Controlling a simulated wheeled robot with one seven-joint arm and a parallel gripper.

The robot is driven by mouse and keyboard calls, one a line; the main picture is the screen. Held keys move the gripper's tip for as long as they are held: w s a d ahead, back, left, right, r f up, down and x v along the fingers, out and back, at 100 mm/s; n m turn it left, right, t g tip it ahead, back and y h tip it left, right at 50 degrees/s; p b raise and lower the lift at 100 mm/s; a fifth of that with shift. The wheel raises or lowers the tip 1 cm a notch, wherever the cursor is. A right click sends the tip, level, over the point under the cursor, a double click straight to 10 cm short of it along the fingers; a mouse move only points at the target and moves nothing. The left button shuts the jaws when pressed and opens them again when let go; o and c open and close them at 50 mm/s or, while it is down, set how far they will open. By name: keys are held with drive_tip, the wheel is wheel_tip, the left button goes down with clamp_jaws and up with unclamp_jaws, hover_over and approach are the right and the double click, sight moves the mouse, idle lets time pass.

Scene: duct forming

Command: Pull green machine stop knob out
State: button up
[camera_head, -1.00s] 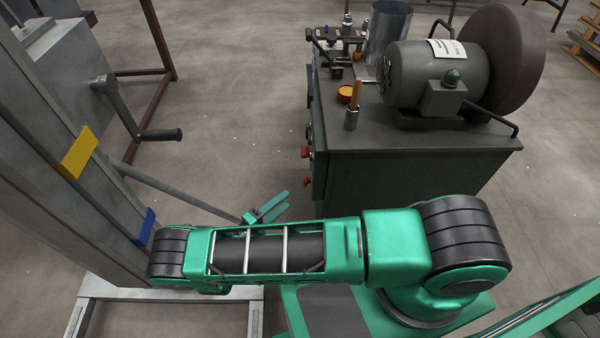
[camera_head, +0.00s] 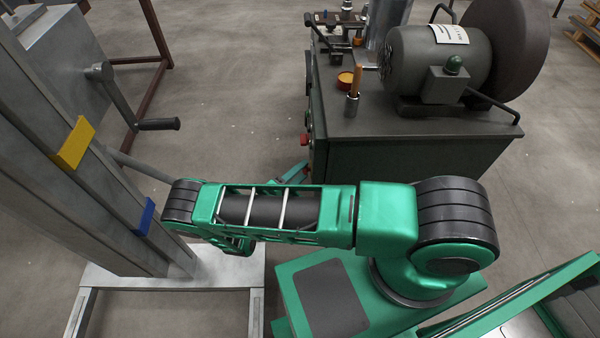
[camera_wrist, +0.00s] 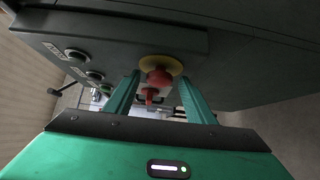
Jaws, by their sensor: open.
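The stop knob (camera_wrist: 160,72) is a red mushroom knob on a yellow round base, on the dark green machine's (camera_wrist: 125,35) panel in the wrist view. In the head view, small red parts (camera_head: 304,139) show on the left side of the green machine (camera_head: 400,155). My gripper (camera_wrist: 159,80) is open, its green fingers pointing at the panel on either side of the knob. I cannot tell whether they touch it. In the head view only part of my gripper (camera_head: 292,173) shows beyond my arm, low beside the machine.
A second red part (camera_wrist: 150,95) shows between the fingers, beyond the knob. Several round dark buttons (camera_wrist: 78,56) with labels are left of the knob. A grinder motor (camera_head: 440,65) stands on the machine. A grey metal machine with a crank (camera_head: 130,110) stands at the left.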

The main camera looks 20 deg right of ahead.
clamp_jaws()
drive_tip(key=shift+w+a, duration=0.2)
drive_tip(key=shift+a, duration=0.45)
unclamp_jaws()
drive_tip(key=shift+a, duration=0.1)
drive_tip(key=v, duration=1)
drive_tip(key=shift+a, duration=0.3)
